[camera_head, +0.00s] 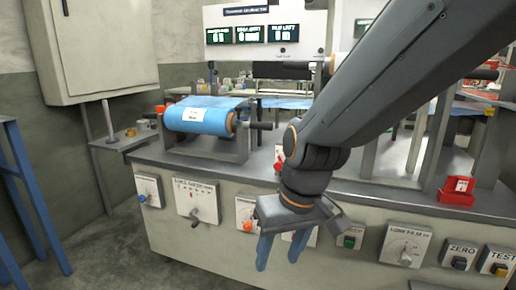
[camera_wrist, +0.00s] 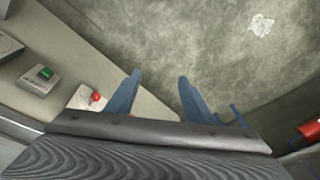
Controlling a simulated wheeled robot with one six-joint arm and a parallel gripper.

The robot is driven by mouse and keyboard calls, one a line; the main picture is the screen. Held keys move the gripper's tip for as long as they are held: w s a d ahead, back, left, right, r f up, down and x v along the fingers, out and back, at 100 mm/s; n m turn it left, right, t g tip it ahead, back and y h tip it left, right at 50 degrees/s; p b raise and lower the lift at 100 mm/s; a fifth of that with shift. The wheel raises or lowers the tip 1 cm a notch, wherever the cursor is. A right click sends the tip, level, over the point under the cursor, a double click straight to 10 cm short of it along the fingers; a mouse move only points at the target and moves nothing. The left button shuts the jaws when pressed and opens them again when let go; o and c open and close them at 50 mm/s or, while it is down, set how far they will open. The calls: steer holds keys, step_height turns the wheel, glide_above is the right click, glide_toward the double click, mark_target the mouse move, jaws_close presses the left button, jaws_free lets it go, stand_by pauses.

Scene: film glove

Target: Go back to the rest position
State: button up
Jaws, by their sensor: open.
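My gripper (camera_head: 281,250) hangs from my arm in front of the machine's front panel, in the middle-right of the head view. Its two blue fingers point down and stand apart with nothing between them. In the wrist view my gripper (camera_wrist: 156,88) is also open and empty, with the floor and the edge of the panel beyond it. The machine (camera_head: 230,250) carries a blue film roll (camera_head: 200,116) on a stand at its left. My arm hides part of the machine's top and panel.
The panel has several dials and switches, including a green button (camera_head: 349,242) and an orange-red knob (camera_wrist: 96,97). A red block (camera_head: 457,190) sits on the right ledge. A blue frame (camera_head: 25,190) stands at far left. The floor (camera_head: 110,255) left of the machine is clear.

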steer(key=s+d+r+m+g+h, duration=0.1)
steer(key=s+d+r+g, duration=0.1)
steer(key=s+d, duration=0.55)
steer(key=d+r+m+h+p, duration=0.1)
steer(key=d+r+m+p, duration=0.2)
steer(key=p, duration=1.6)
steer(key=shift+s+d+r, duration=0.4)
steer(key=shift+d+r, duration=1.95)
steer(key=shift+r, duration=1.15)
